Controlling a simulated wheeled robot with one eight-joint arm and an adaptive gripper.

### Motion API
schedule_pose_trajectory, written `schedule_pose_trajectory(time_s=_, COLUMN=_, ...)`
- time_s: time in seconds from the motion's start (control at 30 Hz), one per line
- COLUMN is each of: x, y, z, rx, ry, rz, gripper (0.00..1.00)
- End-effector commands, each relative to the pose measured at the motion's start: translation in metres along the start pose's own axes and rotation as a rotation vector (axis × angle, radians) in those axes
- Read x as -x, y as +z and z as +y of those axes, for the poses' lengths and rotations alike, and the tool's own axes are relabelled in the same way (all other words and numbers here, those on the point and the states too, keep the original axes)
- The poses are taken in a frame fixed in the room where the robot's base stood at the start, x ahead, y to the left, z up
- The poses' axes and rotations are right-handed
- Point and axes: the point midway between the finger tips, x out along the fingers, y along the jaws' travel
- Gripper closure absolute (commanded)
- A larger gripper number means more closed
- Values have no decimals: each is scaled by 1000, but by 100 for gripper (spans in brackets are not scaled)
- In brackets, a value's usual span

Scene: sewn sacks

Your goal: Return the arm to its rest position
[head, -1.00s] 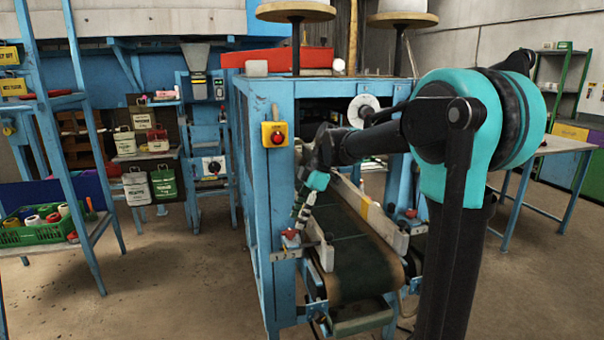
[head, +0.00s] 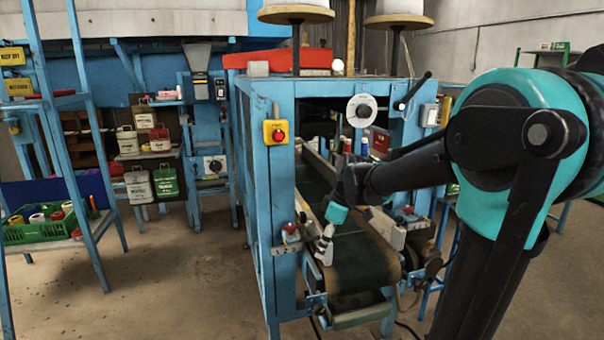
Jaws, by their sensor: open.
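My black and teal arm reaches in from the right side of the head view and points left toward the blue machine frame (head: 258,190). My gripper (head: 325,252) hangs at the arm's end, pointing down, in front of the dark green conveyor belt (head: 365,262) near its left rail. The jaws look small and pale here. I see nothing held between them. Whether the gripper touches the rail cannot be told from this view.
A yellow box with a red button (head: 277,133) is on the machine's front post. A blue shelf with a green crate (head: 45,230) stands at the left. Open concrete floor (head: 165,285) lies between.

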Motion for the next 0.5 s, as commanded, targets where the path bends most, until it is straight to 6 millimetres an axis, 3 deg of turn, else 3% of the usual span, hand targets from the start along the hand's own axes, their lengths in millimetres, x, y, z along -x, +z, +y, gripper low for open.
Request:
schedule_pose_trajectory(time_s=0.3, x=-50, y=127, z=-54, rx=-691, ry=246, rz=5, gripper=54)
schedule_pose_trajectory(time_s=0.5, x=-73, y=184, z=-88, rx=-1029, ry=371, rz=63, gripper=54)
